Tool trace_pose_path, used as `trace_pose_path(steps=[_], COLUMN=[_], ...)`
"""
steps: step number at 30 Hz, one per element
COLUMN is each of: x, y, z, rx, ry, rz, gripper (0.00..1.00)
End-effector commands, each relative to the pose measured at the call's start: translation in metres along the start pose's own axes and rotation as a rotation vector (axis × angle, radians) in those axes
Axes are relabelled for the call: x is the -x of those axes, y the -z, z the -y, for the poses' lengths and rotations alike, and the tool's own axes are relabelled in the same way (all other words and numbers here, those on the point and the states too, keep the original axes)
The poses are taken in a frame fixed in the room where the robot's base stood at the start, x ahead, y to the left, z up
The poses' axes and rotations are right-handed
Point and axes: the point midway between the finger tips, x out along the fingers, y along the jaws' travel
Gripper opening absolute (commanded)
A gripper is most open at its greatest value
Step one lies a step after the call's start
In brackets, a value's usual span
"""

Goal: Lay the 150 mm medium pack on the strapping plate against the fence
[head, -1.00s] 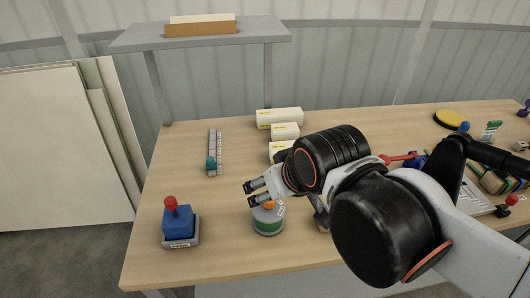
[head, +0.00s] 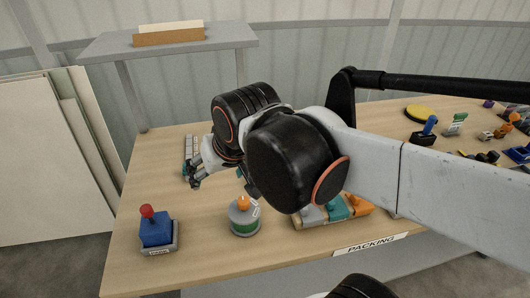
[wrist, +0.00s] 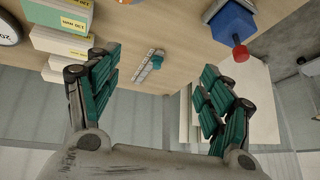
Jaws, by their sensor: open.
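The labels are upside down and too small to read surely, so I cannot tell which is the 150 mm medium pack. My arm hides the packs in the head view. My gripper (wrist: 162,85) is open and empty, its teal-padded fingers wide apart, to the right of the packs. It also shows in the head view (head: 193,180) over the table's left part. I cannot make out the strapping plate or its fence.
A grey graduated strip (wrist: 147,67) with a teal piece lies between the fingers' directions. A blue block with a red knob (head: 157,232) and a round green-and-grey item (head: 244,218) stand near the front. A raised shelf (head: 170,42) is behind. Bare table (head: 150,180) shows at left.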

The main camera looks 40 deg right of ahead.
Motion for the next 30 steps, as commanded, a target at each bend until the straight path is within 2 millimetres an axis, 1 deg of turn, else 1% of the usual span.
trace_pose_path(steps=[1,5,8,12,14,15,20,23,24,26,30], x=[0.003,0.005,0.005,-0.002,-0.009,-0.015,-0.042,-0.060,-0.068,-0.080,-0.107], y=[0.011,0.038,0.067,0.108,0.123,0.132,0.158,0.172,0.176,0.181,0.186], z=[0.000,0.001,0.000,-0.004,-0.010,-0.018,-0.056,-0.083,-0.095,-0.114,-0.162], rx=[-0.032,-0.145,-0.265,-0.455,-0.543,-0.605,-0.863,-1.024,-1.089,-1.189,-1.417], ry=[-0.004,-0.020,-0.039,-0.074,-0.096,-0.116,-0.202,-0.260,-0.285,-0.324,-0.420], rz=[0.008,0.036,0.065,0.105,0.121,0.135,0.184,0.210,0.221,0.234,0.261], gripper=[0.73,0.73,0.73,0.73,0.73,0.73,0.73,0.73,0.73,0.73,0.73])
